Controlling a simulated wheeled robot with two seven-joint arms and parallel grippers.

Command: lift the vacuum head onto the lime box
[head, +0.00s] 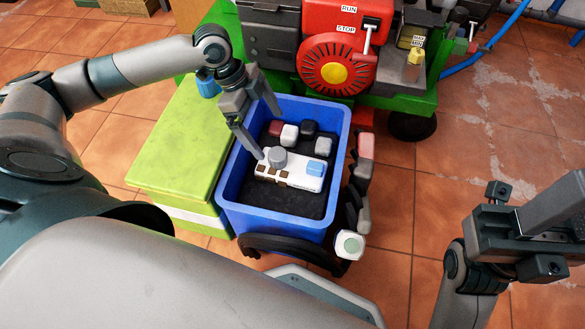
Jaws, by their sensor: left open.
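The vacuum head (305,168), which I take to be the white block with a grey round stub and a blue end, lies on the dark bottom of a blue bin (231,196). The lime box (165,160) stands left of the bin, with a pale band low on its side. My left gripper (270,134) reaches down over the bin's left side. Its fingers are apart with nothing between them, and one tip is close to the grey stub; I cannot tell if they touch. My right gripper (520,228) is at the right edge, away from the bin, its fingers unclear.
Several small dark, white and red blocks (290,135) lie at the bin's back. A small blue item (208,84) is at the lime box's far end. A red and green machine (335,65) stands behind the bin. Tiled floor (410,200) at right is clear.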

